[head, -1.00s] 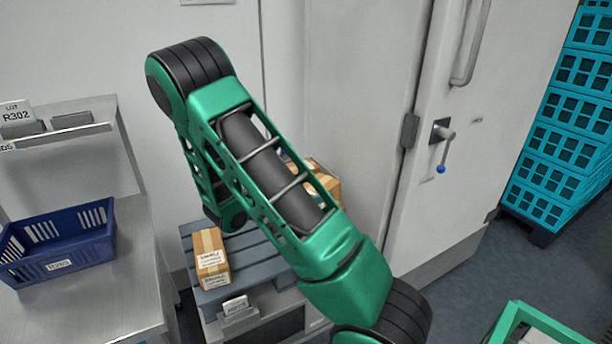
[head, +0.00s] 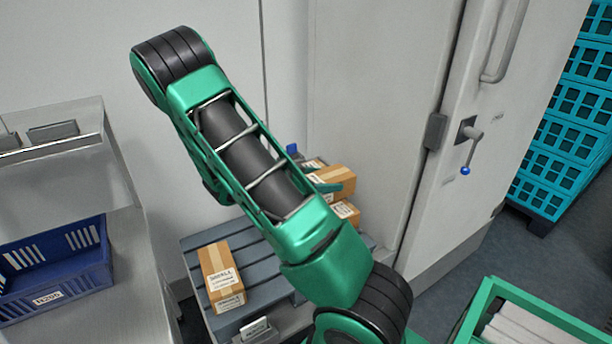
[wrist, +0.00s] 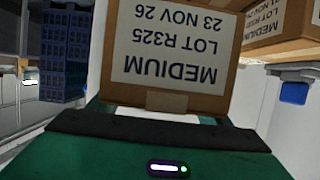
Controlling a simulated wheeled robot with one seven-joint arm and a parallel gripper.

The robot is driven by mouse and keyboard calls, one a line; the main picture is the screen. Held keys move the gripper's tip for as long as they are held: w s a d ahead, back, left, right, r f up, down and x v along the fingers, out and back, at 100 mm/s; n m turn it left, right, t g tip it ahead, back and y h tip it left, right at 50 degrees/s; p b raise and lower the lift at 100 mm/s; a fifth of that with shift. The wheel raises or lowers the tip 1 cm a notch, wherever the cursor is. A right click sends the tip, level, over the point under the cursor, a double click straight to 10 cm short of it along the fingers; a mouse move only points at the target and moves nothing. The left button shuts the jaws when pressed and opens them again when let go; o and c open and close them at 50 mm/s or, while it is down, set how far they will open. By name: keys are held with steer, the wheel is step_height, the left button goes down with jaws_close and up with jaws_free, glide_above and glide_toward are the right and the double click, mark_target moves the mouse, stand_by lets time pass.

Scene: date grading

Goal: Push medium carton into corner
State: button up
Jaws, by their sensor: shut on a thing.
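The medium carton (wrist: 172,50) fills the upper middle of the wrist view. It is a brown box with a white label reading MEDIUM, LOT R325, upside down. My gripper (head: 328,187) is shut on it. In the head view only a green finger shows beyond my arm, against a brown carton (head: 338,178) at the pallet's back right. My forearm hides most of the gripper and part of that carton group. Another carton (head: 346,212) shows just below the finger. The slatted grey pallet (head: 262,262) lies beneath, and I cannot tell whether the held carton touches it.
A taped carton (head: 222,278) sits at the pallet's left. Another labelled carton (wrist: 282,28) is close on the right in the wrist view. A wall and white door (head: 375,110) border the pallet's back and right. A blue crate (head: 55,270) stands on the left bench.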

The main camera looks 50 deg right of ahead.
steer(key=shift+w+d, duration=0.15)
steer(key=shift+w, duration=0.1)
steer(key=shift+w+f, duration=0.15)
steer(key=shift+f, duration=0.5)
steer(key=shift+a+f, duration=0.2)
steer(key=shift+f, duration=2.9)
steer(key=shift+f, duration=0.2)
steer(key=o, duration=1.8)
steer(key=shift+f, duration=0.1)
steer(key=shift+a, duration=0.15)
steer(key=v, duration=1)
steer(key=shift+w+a+r, duration=0.1)
steer(key=shift+a+r, duration=0.1)
steer(key=shift+a, duration=0.05)
